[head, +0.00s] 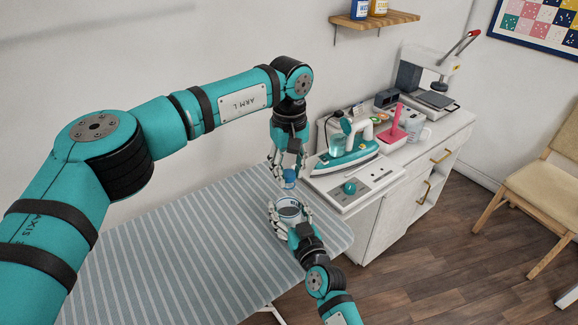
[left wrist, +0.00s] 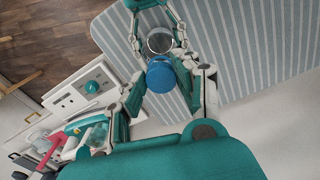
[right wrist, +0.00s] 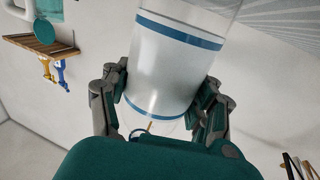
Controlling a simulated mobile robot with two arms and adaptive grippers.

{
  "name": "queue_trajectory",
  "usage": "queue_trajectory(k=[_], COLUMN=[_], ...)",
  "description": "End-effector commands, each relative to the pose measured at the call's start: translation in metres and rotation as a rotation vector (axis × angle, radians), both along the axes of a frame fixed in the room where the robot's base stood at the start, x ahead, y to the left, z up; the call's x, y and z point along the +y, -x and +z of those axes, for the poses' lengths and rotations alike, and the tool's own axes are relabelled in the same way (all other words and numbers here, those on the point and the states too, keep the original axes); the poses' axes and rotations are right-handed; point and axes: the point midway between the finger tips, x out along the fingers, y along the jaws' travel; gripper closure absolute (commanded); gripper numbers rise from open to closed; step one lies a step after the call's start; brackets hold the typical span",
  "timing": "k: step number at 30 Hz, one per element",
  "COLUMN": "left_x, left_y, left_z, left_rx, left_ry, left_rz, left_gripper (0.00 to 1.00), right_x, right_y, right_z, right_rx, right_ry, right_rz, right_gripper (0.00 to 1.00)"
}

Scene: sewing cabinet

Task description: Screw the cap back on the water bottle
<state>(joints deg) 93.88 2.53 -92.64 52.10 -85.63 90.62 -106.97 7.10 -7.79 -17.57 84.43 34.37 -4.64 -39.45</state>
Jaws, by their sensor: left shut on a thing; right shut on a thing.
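The blue cap (head: 289,175) is held in the fingers of my left gripper (head: 288,172), which points down. The cap also shows in the left wrist view (left wrist: 161,75), with the open round mouth of the bottle just beyond it. The clear bottle with a white label and blue bands (right wrist: 175,65) is held between the fingers of my right gripper (right wrist: 160,110). In the head view the bottle (head: 288,208) is seen from above, below the cap. A gap shows between cap and bottle, so they are apart. The bottle's base is hidden by my right gripper.
A striped ironing board (head: 190,260) lies beneath both grippers.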

Motion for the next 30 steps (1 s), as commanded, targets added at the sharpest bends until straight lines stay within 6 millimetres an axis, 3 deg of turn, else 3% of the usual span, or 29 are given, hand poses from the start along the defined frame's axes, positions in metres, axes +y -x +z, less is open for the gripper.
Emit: queue_trajectory(k=[30], left_x=[0.000], left_y=[0.000], left_z=[-0.011], left_rx=[0.000], left_ry=[0.001], left_rz=[0.001], left_gripper=[0.81], right_x=[0.000], right_y=[0.000], right_z=[-0.001], right_rx=[0.002], right_ry=[0.001], right_rz=[0.000], right_gripper=[0.98])
